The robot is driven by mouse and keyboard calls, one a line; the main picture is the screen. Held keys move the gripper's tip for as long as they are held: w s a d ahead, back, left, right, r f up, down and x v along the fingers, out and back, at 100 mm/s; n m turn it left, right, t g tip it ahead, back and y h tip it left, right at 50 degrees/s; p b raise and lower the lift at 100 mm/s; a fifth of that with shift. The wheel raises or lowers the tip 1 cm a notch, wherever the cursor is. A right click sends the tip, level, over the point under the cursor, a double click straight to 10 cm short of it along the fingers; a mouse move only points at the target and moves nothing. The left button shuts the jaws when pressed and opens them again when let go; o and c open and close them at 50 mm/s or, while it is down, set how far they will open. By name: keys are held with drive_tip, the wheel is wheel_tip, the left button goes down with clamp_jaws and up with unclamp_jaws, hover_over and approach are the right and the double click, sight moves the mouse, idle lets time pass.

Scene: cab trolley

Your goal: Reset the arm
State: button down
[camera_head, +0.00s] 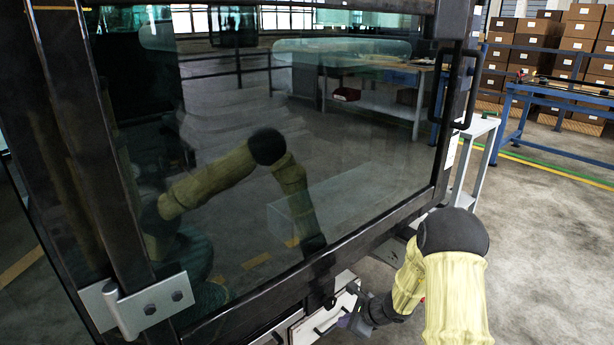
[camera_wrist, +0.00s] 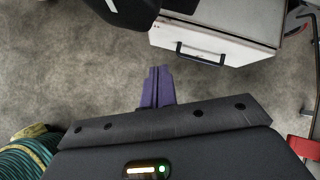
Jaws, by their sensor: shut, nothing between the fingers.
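My gripper (camera_wrist: 157,86) shows in the wrist view as purple fingers pressed together, with nothing between them. It hangs over the concrete floor, in front of and below a white drawer (camera_wrist: 215,38) with a dark handle. In the head view my yellow arm comes down at the lower right, and the wrist is beside the drawer fronts under the cab door. The drawer front also shows in the head view (camera_head: 322,323).
A large dark-framed glass cab door (camera_head: 330,150) fills the left and middle and reflects my arm. It has a black handle (camera_head: 467,90) at its right. A grey trolley (camera_head: 478,140) stands behind it. Blue racks and brown boxes (camera_head: 575,35) are far right. Open floor lies right.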

drive_tip(key=s+d+r+n+g+h+p, duration=0.1)
drive_tip(key=s+d+r+n+h+p, duration=0.15)
drive_tip(key=s+r+n, duration=0.9)
drive_tip(key=s+d+r+n+g+h+p, duration=0.1)
drive_tip(key=s+d+r+n+h+p, duration=0.2)
drive_tip(key=s+r+n, duration=0.85)
wheel_tip(320, 180, up, 38)
drive_tip(key=a+p, duration=0.1)
drive_tip(key=p, duration=3.6)
drive_tip(key=shift+a+r+m+h+p, duration=0.15)
drive_tip(key=shift+m+h+p, duration=0.15)
drive_tip(key=shift+h, duration=0.15)
